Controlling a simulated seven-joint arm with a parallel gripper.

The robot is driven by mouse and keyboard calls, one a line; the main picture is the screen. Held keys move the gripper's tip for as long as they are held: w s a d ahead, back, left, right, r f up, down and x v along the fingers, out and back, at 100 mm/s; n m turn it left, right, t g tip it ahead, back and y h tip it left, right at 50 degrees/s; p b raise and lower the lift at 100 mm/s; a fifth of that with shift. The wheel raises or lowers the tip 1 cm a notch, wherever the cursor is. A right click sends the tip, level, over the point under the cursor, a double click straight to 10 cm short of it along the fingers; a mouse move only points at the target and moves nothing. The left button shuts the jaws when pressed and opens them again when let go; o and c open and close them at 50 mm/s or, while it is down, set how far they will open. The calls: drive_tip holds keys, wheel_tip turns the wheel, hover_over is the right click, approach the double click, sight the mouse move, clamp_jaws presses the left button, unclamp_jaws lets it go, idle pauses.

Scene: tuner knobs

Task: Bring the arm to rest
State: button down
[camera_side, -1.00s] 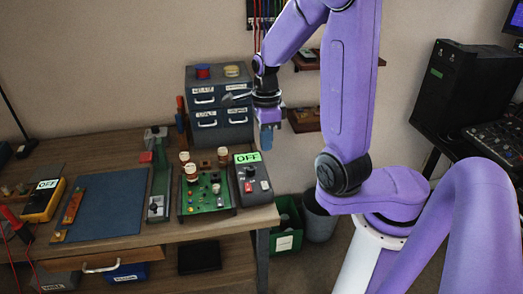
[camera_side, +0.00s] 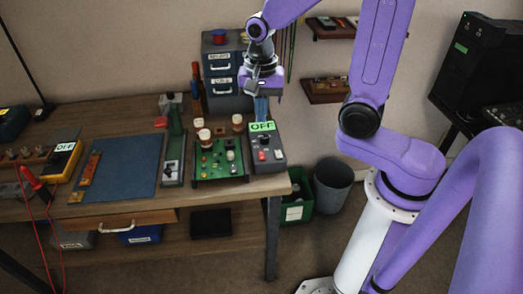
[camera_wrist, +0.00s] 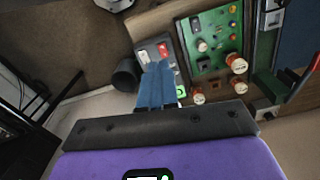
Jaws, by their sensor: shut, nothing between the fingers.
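My gripper (camera_side: 262,112) hangs with its blue fingers pointing down, just above and behind the "OFF" display of the dark control box (camera_side: 266,153) in the side view. The fingers are together and hold nothing. In the wrist view my gripper (camera_wrist: 157,72) covers part of the control box (camera_wrist: 147,55) and its green display. The green circuit board (camera_side: 216,160), with several white-topped brown knobs, sits left of the box. The board (camera_wrist: 210,38) and its knobs also show in the wrist view. I cannot tell how far the fingertips are above the bench.
A grey drawer cabinet (camera_side: 217,62) stands behind the board, near my gripper. The wooden bench (camera_side: 115,212) holds a blue mat (camera_side: 125,169) and a yellow meter (camera_side: 65,162). A green bin (camera_side: 295,203) and a grey bin (camera_side: 332,186) stand on the floor to the right.

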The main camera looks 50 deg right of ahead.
drive_tip(key=s+a+r+n, duration=0.1)
drive_tip(key=s+r+n, duration=0.1)
drive_tip(key=s+n, duration=1.6)
drive_tip(key=n, duration=0.5)
drive_tip(key=shift+s, duration=0.35)
